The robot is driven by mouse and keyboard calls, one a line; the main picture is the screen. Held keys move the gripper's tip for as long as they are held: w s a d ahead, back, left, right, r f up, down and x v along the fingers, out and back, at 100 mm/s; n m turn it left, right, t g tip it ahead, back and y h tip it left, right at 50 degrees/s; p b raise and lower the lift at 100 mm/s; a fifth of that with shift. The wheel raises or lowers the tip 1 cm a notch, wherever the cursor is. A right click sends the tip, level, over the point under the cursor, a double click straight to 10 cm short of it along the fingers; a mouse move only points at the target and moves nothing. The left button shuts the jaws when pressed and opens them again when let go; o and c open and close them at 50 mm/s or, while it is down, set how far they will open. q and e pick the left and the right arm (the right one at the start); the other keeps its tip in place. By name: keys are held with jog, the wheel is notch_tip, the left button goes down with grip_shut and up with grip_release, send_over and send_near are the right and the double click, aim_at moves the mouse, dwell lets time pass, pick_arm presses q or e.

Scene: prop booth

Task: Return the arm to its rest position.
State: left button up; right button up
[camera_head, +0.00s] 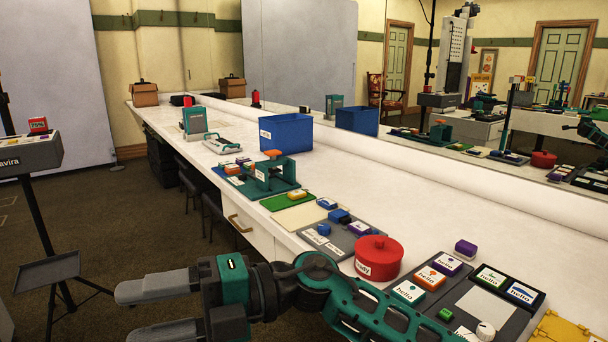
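My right arm (375,305) reaches in from the bottom right and lies across the lower middle of the view, in front of the long white counter (340,185). Its gripper (128,315) points left, beyond the counter's near edge and over the dark floor. The two grey fingers are apart with nothing between them. The lower finger is partly cut off by the bottom edge of the frame. My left gripper does not show.
A red lidded pot (378,257) and a grey board with labelled blocks (340,238) stand just behind the arm. A black stand (50,272) is at the left. A blue bin (286,133) sits farther back. Open floor lies left of the counter.

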jog(key=w+d+f+m+t+y, duration=0.1)
jog(key=w+d+m+t+y, duration=0.5)
jog(key=m+t, duration=1)
jog(key=w+d+f+m+t+h, duration=0.4)
jog(key=d+f+m+t+h, duration=0.6)
jog(key=m, duration=0.3)
jog(key=s+d+f+m+g+h, duration=0.4)
jog(key=s+d+f+h, duration=0.15)
jog(key=d+f, duration=0.35)
jog(key=s+d+f+m+g+h, duration=0.3)
jog(key=s+d+f+m+h, duration=0.25)
jog(key=f, duration=0.55)
pick_arm(q)
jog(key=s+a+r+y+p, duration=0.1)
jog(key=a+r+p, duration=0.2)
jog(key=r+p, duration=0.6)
jog(key=p, duration=0.5)
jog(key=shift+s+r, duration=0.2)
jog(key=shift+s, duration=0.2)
pick_arm(e)
jog(key=s+d+r, duration=0.3)
jog(key=s+r, duration=0.1)
jog(key=r, duration=0.5)
jog(key=shift+d+n+g, duration=0.35)
jog(key=shift+n+g, duration=0.05)
jog(key=shift+n, duration=0.05)
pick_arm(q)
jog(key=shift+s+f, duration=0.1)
